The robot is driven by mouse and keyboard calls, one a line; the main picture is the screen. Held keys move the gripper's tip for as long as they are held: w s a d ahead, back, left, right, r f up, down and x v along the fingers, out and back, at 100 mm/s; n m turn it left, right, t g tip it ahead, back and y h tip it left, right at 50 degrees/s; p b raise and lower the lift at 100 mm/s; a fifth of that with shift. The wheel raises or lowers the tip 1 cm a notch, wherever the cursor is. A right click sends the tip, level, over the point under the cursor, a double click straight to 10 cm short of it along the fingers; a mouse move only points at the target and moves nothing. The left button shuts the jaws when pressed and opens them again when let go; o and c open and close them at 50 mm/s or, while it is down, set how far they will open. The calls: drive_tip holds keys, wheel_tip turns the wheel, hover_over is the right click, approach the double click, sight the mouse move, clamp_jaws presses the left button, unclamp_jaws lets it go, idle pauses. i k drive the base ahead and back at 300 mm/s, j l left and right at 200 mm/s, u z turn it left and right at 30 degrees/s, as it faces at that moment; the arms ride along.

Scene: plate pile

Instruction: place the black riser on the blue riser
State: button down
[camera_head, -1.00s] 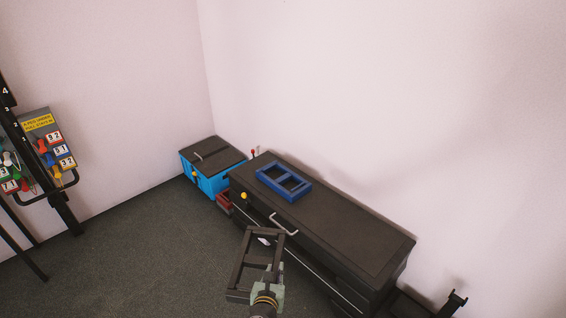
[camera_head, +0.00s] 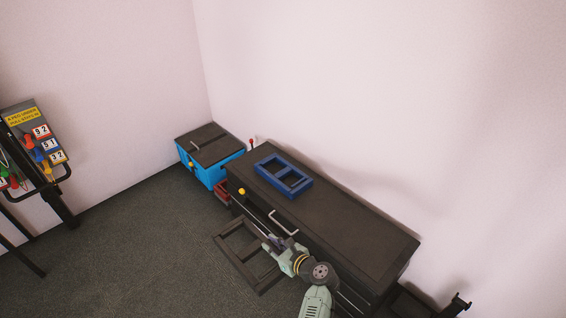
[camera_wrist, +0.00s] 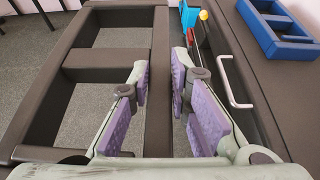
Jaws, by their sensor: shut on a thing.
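The black riser (camera_head: 235,262), an open rectangular frame with a crossbar, is in front of the black chest, left of its handle, in the head view. My gripper (camera_head: 272,246) is shut on its chest-side long bar. In the wrist view my gripper (camera_wrist: 162,85) has its purple pads on either side of that bar, and the black riser (camera_wrist: 160,45) extends to the left over the carpet. The blue riser (camera_head: 298,190) lies flat on the chest top, toward its left end, apart from the black riser. It also shows at upper right in the wrist view (camera_wrist: 261,36).
The black chest (camera_head: 355,220) stands along the wall, its top otherwise clear. Its metal handle (camera_head: 284,225) is close to my gripper. A blue box with a dark lid (camera_head: 207,176) and a small red box (camera_head: 222,191) stand left of it. A sign stand (camera_head: 40,150) is far left.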

sight(283, 172)
drive_tip(key=i, duration=1.05)
drive_tip(key=i+l, duration=0.25)
drive_tip(key=i, duration=0.2)
